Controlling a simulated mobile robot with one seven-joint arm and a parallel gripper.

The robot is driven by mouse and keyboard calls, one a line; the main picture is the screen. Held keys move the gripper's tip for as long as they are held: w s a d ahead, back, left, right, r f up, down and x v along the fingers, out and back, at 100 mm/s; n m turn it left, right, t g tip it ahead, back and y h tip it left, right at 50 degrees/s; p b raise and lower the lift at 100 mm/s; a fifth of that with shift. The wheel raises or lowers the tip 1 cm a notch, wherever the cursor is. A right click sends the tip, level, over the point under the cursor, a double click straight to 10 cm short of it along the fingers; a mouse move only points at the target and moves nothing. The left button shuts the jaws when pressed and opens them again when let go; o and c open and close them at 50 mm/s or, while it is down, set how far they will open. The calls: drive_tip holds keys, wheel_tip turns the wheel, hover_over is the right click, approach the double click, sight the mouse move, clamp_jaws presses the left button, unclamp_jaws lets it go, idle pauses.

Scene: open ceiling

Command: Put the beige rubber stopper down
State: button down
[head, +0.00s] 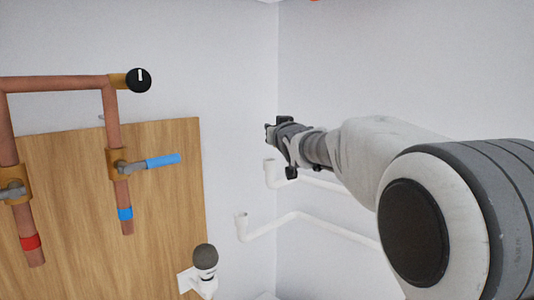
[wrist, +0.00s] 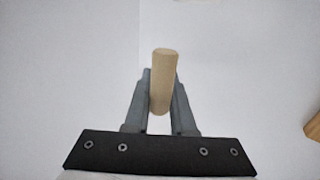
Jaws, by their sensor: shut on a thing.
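The beige rubber stopper (wrist: 162,75) is a short rounded cylinder in the middle of the wrist view. My gripper (wrist: 161,100) is shut on it, with one grey finger on each side. The stopper's far end sticks out beyond the fingertips, against a plain pale wall. In the head view my gripper (head: 270,130) is raised in front of the room's corner, and the stopper cannot be made out there.
A wooden panel (head: 165,200) with copper pipes (head: 55,84), a black knob (head: 138,80) and a blue-handled valve (head: 162,161) stands on the left. White pipes (head: 300,215) run below my arm. A grey-capped white fitting (head: 205,262) stands low in the middle.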

drive_tip(key=shift+w+a+f+p, duration=0.15)
drive_tip(key=shift+a+f, duration=0.15)
drive_tip(key=shift+f, duration=0.6)
drive_tip(key=shift+w+a+f+p, duration=0.1)
drive_tip(key=shift+a+f, duration=0.25)
drive_tip(key=shift+f, duration=0.5)
drive_tip(key=shift+w+a+f+p, duration=0.15)
drive_tip(key=shift+a+f, duration=0.15)
drive_tip(key=shift+f, duration=0.6)
drive_tip(key=shift+f, duration=0.15)
drive_tip(key=c, duration=0.8)
unclamp_jaws()
drive_tip(key=shift+o, duration=0.2)
